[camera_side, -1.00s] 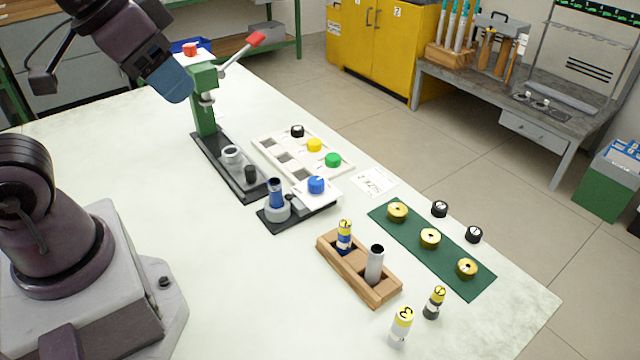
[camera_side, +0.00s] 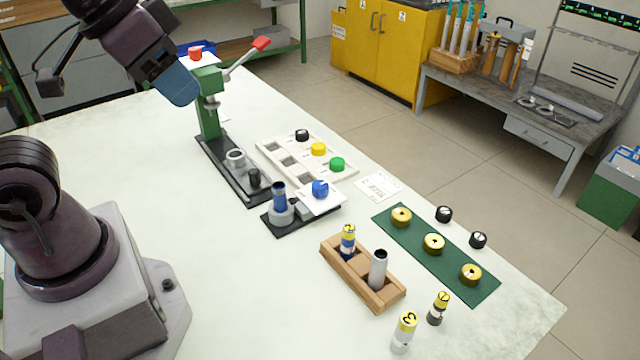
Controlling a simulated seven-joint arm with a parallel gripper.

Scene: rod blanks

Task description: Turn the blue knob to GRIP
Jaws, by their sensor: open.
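The blue knob (camera_side: 320,189) sits on a white plate (camera_side: 322,204) at the right end of a small black-based fixture (camera_side: 270,222). Its pointer direction and any GRIP lettering are too small to read. A blue rod with a dark top (camera_side: 279,196) stands upright in the fixture's grey collar (camera_side: 281,216), left of the knob. My gripper (camera_side: 179,91) is at the upper left, beside the green press, well away from and above the knob. It is open; its fingers are not distinct and I see nothing held.
The green press (camera_side: 207,115) with a red-tipped lever stands behind the fixture. A white tray (camera_side: 300,172) with black, yellow and green caps lies beyond. A wooden rack (camera_side: 362,280) with two rods and a green mat (camera_side: 405,240) are to the right.

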